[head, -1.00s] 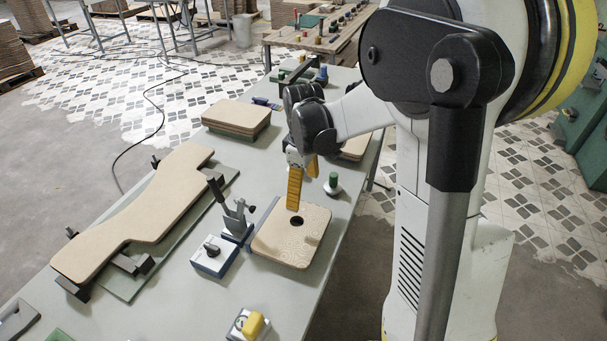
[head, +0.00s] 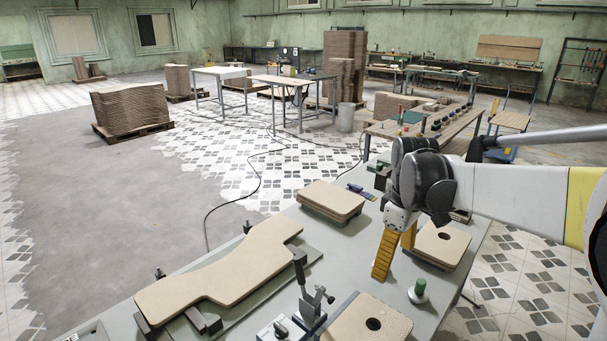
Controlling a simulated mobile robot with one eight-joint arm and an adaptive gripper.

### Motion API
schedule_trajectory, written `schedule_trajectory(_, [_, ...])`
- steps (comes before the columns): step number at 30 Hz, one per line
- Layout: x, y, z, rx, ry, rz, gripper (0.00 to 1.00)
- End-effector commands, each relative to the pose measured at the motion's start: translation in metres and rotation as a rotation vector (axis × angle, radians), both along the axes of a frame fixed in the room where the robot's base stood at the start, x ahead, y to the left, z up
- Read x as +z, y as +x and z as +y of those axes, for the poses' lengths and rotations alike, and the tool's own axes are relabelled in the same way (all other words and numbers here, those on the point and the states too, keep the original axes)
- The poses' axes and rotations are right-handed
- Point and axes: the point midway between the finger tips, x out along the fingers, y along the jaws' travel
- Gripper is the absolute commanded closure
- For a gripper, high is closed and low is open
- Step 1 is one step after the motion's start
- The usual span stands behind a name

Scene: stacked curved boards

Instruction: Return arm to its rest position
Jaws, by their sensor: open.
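My gripper (head: 396,268) has yellow fingers and hangs fingers-down above the workbench (head: 262,303). It is open and holds nothing. It is in front of a square wooden board with a round hole (head: 441,243) on the right side of the bench. My arm (head: 510,200) reaches in from the right edge of the head view, bent at the wrist. Another holed board (head: 352,327) lies at the bottom, cut off by the frame. A long curved board (head: 222,277) rests on supports on the left of the bench.
A stack of square boards (head: 331,199) sits farther back on the bench. A green-topped knob (head: 418,291) and a clamp fixture (head: 309,305) stand near the gripper. A second bench with tools (head: 425,125) stands behind. Open floor (head: 140,230) lies to the left.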

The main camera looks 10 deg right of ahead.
Motion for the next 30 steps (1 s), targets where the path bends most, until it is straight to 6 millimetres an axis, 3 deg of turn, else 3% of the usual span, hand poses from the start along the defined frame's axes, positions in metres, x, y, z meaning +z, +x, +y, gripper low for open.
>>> schedule_trajectory(5, [0.014,-0.024,0.021,-0.087,-0.010,-0.085,0.06])
schedule_trajectory(10, [0.026,-0.065,0.051,-0.250,0.004,-0.244,0.06])
schedule_trajectory(18, [0.018,-0.122,0.089,-0.498,0.111,-0.481,0.06])
schedule_trajectory(24, [0.007,-0.143,0.101,-0.603,0.188,-0.573,0.06])
schedule_trajectory(30, [0.005,-0.146,0.103,-0.629,0.208,-0.592,0.06])
